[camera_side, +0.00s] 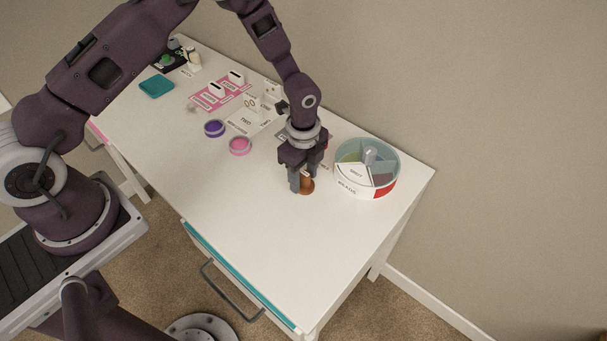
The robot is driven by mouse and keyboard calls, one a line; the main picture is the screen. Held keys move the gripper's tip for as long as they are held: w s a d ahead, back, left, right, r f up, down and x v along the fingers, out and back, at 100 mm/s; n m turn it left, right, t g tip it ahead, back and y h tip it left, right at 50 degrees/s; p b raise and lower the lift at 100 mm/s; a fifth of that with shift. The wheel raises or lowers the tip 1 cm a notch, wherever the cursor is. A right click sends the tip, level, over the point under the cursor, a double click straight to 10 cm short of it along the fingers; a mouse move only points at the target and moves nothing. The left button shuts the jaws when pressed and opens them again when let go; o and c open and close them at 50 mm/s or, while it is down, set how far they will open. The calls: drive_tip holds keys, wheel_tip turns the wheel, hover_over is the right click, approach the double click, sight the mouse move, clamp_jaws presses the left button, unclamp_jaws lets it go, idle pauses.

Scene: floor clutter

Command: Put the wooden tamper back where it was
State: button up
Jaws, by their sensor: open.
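A brown wooden piece, which looks like the tamper (308,186), stands on the white table just left of the round divided container. My gripper (301,188) is pointed down over it, with its fingers open around or beside it. The fingers and palm hide most of the tamper, so I cannot tell whether they touch it.
The round divided container (341,186) stands close on the right. A pink mat (206,103) and a teal square (156,86) are further back. The table's front (262,245) is clear.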

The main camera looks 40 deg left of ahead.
drive_tip(key=shift+r, duration=0.1)
wheel_tip(320, 180, up, 12)
wheel_tip(320, 180, up, 9)
drive_tip(key=n+t, duration=0.1)
drive_tip(key=n, duration=0.2)
hover_over(303, 175)
drive_tip(key=s+a, duration=0.2)
drive_tip(key=s+a+r+n+t, duration=0.25)
drive_tip(key=s+r+n, duration=0.35)
drive_tip(key=s+r, duration=0.3)
drive_tip(key=s+a+r+n+t, duration=0.1)
drive_tip(key=s+r+n, duration=0.1)
drive_tip(key=s+n, duration=0.2)
drive_tip(key=s+r+n+t, duration=0.1)
drive_tip(key=s+r+n, duration=0.2)
drive_tip(key=s, duration=0.7)
drive_tip(key=shift+s+a+r+n, duration=0.2)
drive_tip(key=shift+a+n, duration=0.2)
drive_tip(key=shift+n, duration=0.6)
